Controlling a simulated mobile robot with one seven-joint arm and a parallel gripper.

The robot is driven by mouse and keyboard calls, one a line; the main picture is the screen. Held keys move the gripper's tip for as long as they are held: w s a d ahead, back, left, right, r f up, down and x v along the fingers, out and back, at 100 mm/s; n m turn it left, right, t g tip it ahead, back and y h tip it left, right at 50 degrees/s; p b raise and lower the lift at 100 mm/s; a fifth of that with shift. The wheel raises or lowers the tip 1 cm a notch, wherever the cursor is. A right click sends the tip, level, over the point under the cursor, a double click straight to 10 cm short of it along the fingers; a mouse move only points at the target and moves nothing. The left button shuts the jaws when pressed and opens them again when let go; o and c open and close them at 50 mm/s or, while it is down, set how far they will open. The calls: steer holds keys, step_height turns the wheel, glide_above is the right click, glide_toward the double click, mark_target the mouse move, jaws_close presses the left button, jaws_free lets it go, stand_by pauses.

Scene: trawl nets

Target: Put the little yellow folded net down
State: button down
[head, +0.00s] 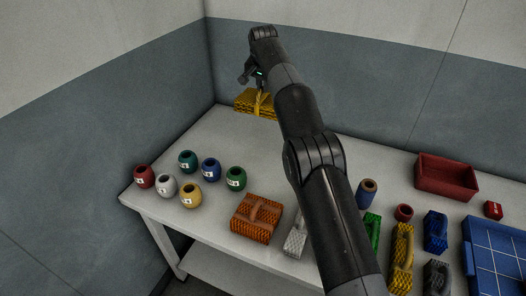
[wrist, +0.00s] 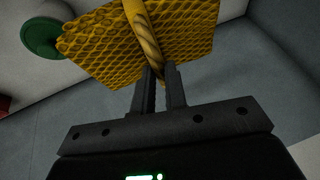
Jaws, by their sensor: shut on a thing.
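The yellow folded net (head: 243,101) hangs from my gripper (head: 261,88) near the back left corner of the table in the head view. In the wrist view the net (wrist: 95,46) shows its mesh, with a rope-like yellow band (wrist: 146,36) across it. My gripper (wrist: 160,88) is shut on that band at the net. In the head view the net appears over the table's back edge; I cannot tell how high above the table it is.
The white table (head: 215,135) is bare at its back left. Several small pots, including a green pot (head: 236,178), stand at the left. An orange folded net (head: 256,218) lies in front. A red tray (head: 446,178), a blue crate (head: 496,256) and more nets are at the right.

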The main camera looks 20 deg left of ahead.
mark_target(263, 117)
step_height(263, 117, down, 20)
stand_by(0.7)
steer(key=shift+d+f, duration=0.1)
steer(key=c, duration=1.5)
jaws_free()
steer(key=shift+o, duration=0.2)
steer(key=v, duration=1.2)
